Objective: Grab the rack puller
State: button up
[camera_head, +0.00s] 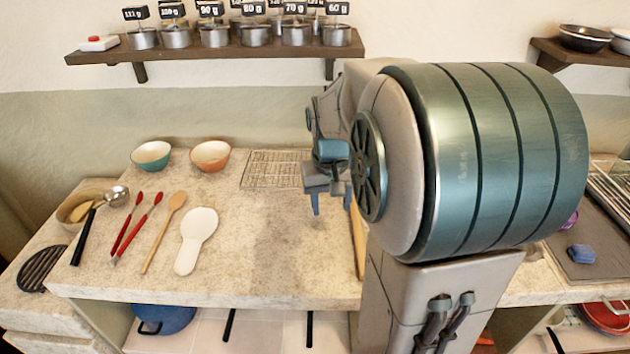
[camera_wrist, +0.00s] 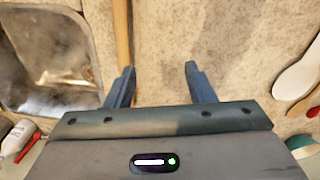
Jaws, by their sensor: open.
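A long thin wooden stick (camera_head: 357,240), which looks like the rack puller, lies on the stone counter, partly hidden behind my arm in the head view. In the wrist view the wooden stick (camera_wrist: 122,35) runs down from the top edge and passes behind the left finger. Its far end and full shape are hidden. My gripper (camera_head: 331,202) is above the counter, fingers pointing down, open and empty. In the wrist view my gripper (camera_wrist: 160,75) has bare counter between its fingertips, and the stick is at its left side.
A wire rack (camera_head: 272,169), orange bowl (camera_head: 210,156) and teal bowl (camera_head: 151,155) are at the back. A white spoon rest (camera_head: 196,240), wooden spoon (camera_head: 165,230) and red-handled tools lie left. A metal basin (camera_wrist: 50,50) is beside the stick. Pots line the wall shelf (camera_head: 215,53) above.

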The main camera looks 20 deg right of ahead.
jog(key=w+d+f+m+p, duration=0.15)
jog(key=w+d, duration=0.25)
jog(key=d, duration=0.6)
jog(key=shift+g+y, duration=0.3)
jog(key=shift+y, duration=0.1)
notch_tip(320, 180, down, 13)
jog(key=p, duration=0.2)
jog(key=shift+d+p, duration=0.15)
jog(key=shift+p, duration=0.2)
grip_shut()
